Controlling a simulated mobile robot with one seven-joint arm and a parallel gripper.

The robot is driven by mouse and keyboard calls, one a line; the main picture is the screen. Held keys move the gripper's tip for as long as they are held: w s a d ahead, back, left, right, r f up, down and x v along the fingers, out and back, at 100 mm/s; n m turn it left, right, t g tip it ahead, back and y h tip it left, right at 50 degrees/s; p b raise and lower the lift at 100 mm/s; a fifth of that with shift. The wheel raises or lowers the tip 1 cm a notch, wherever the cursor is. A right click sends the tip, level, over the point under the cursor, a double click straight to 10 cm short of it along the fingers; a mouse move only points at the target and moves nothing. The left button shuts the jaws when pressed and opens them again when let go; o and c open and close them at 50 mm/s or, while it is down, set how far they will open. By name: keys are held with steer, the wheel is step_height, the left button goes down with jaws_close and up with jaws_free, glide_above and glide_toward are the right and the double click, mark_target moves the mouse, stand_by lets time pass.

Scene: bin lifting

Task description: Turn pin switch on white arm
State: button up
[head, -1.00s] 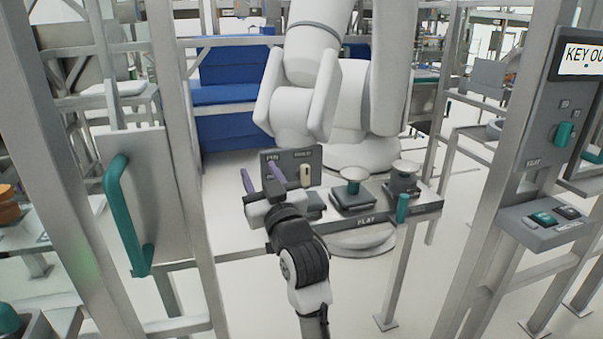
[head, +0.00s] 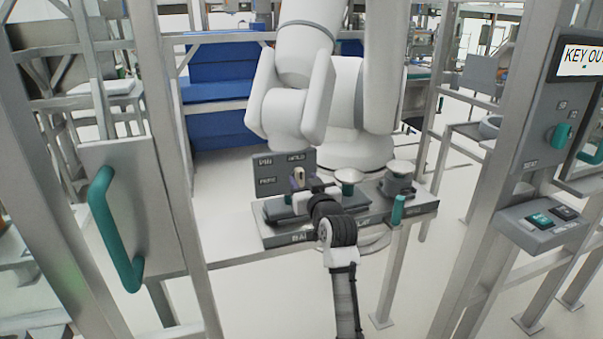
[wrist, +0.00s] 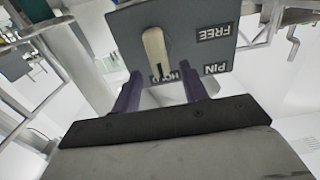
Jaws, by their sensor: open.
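The pin switch is a beige oblong knob (head: 299,174) on a dark grey plate (head: 268,170) at the base of the big white arm (head: 330,120). In the wrist view the knob (wrist: 156,52) stands out from the plate (wrist: 195,25), which reads PIN, HOLD and FREE upside down. My gripper (wrist: 161,74) is open, with a purple finger to each side below the knob. In the head view my gripper (head: 297,184) is just in front of the plate, and its fingertips are partly hidden.
A grey shelf (head: 285,238) under the plate carries round-topped knobs (head: 400,168) and a small teal handle (head: 397,210) to the right. A panel with a large teal handle (head: 110,225) is at left. A control post (head: 535,130) stands at right.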

mark_target(299, 178)
steer(key=shift+x, duration=1.4)
steer(key=shift+c, duration=0.2)
jaws_close()
